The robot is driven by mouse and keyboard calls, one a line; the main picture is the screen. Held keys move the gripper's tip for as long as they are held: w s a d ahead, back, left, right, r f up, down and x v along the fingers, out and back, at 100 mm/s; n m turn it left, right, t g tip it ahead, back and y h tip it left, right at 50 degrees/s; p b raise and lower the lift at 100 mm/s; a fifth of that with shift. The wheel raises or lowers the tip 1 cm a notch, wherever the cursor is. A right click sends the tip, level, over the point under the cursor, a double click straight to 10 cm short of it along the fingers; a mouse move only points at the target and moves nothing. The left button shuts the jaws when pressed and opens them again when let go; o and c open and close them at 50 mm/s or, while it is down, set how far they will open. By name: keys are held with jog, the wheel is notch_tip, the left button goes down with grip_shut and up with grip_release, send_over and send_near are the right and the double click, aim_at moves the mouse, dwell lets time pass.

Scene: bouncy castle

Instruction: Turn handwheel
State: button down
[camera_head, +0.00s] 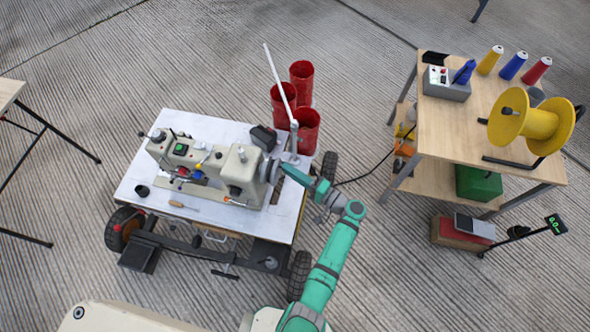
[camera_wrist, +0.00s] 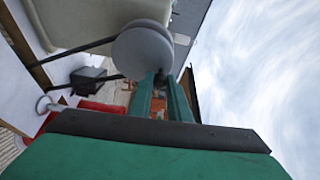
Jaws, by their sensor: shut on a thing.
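A cream sewing machine (camera_head: 215,165) stands on a white-topped wheeled cart (camera_head: 150,192). Its grey round handwheel (camera_head: 266,170) is on the machine's right end. In the wrist view the handwheel (camera_wrist: 143,52) shows as a pale grey disc just beyond the fingertips. My gripper (camera_head: 283,166) reaches in from the right, at the handwheel. In the wrist view my gripper (camera_wrist: 162,78) has its two green fingers close together, tips at the wheel's lower right edge, shut on a small dark part there that looks like the wheel's handle. The exact contact is partly hidden.
Red cylindrical bins (camera_head: 306,128) and a slanted white rod (camera_head: 279,80) stand behind the wheel. A wooden table (camera_head: 455,125) with a yellow spool (camera_head: 528,122) stands right. Floor between cart and table is mostly clear, crossed by a cable.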

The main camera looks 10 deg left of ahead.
jog(key=shift+s+a+n+y, duration=0.15)
jog(key=shift+n+y, duration=0.1)
jog(key=shift+n, duration=0.25)
jog(key=shift+s+d+n+y, duration=0.1)
jog(key=shift+n+y, duration=0.15)
jog(key=shift+n, duration=0.25)
jog(key=c, duration=1.7)
grip_release()
jog(key=shift+o, duration=0.2)
jog(key=v, duration=1)
jog(key=shift+s+d, duration=0.25)
jog(key=shift+d, duration=0.1)
